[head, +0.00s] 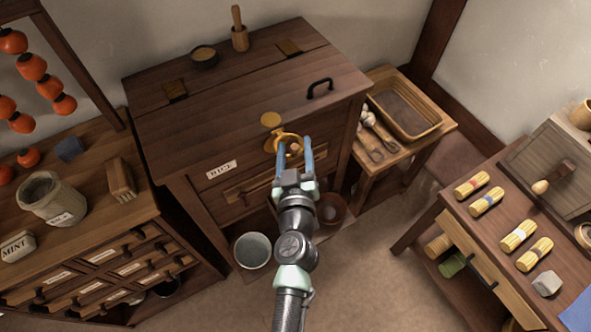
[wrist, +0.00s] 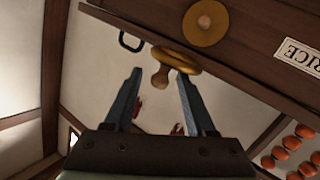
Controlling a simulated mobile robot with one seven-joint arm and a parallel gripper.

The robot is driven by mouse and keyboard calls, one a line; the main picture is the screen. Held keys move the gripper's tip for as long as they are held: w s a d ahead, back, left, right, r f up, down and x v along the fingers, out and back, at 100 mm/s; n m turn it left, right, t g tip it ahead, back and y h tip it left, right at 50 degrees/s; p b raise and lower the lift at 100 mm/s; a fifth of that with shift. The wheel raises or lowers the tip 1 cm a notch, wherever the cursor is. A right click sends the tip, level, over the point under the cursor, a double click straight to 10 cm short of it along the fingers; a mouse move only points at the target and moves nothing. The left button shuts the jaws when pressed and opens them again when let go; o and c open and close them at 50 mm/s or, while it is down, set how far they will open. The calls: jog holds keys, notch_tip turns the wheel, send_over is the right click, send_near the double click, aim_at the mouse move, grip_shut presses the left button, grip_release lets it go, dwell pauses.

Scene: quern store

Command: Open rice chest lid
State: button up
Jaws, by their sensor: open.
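The rice chest (head: 180,150) is a dark wooden box with a paper label (head: 221,169) on its front; the label reads RICE in the wrist view (wrist: 299,57). Its hinged lid (head: 240,95) lies flat and shut. A black handle (head: 320,88) sits on the lid's right part.
A dark bowl (head: 203,57) and a wooden mortar with pestle (head: 240,38) stand on the chest's fixed back part. A side table with a tray (head: 436,123) is at right, a drawer cabinet (head: 110,262) at left.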

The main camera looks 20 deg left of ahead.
jog(key=b+v, duration=0.3)
jog(key=v, duration=0.9)
jog(key=shift+f, duration=0.1)
